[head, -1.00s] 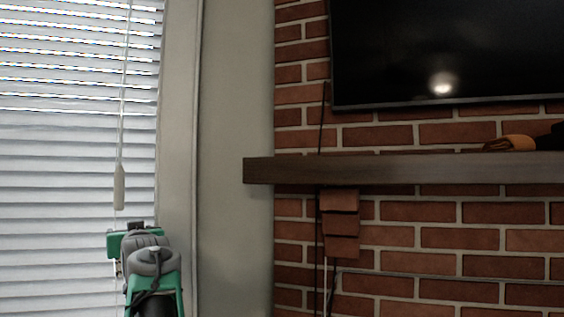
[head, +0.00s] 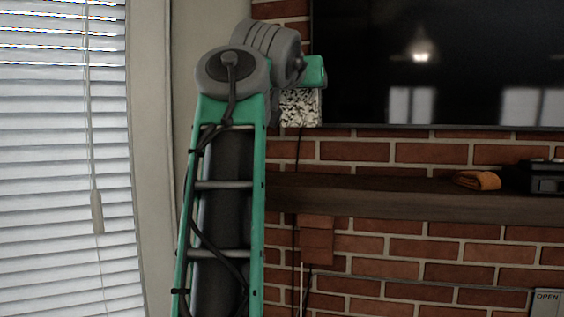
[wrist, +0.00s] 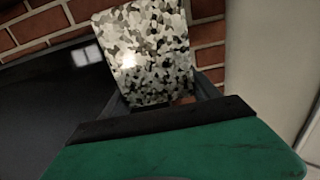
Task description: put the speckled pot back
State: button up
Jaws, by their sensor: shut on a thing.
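The speckled pot (head: 300,108) is black, white and grey. In the head view it shows below the green end of my arm, in front of the brick wall near the television's left edge. In the wrist view the pot (wrist: 146,50) fills the upper middle, just beyond the green gripper body. My gripper (wrist: 155,98) is shut on the pot and holds it in the air above the mantel's level. The fingers are mostly hidden behind the pot and the gripper body.
A dark wooden mantel shelf (head: 400,200) runs along the brick wall. The television (head: 440,60) hangs above. Window blinds (head: 60,160) are at the left. The mantel left of the cloth looks clear.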

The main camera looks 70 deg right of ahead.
jog(key=w+d+f, duration=0.2)
jog(key=w+f, duration=0.1)
jog(key=f, duration=0.1)
jog(key=w+d+f, duration=0.3)
jog(key=w+f, duration=0.1)
jog(key=w+d+f, duration=0.2)
jog(key=w+f, duration=0.2)
jog(key=shift+w+d+f+p, duration=0.15)
jog(key=shift+d+f+p, duration=0.2)
jog(key=shift+d+f, duration=0.05)
jog(key=shift+w+d+f, duration=0.1)
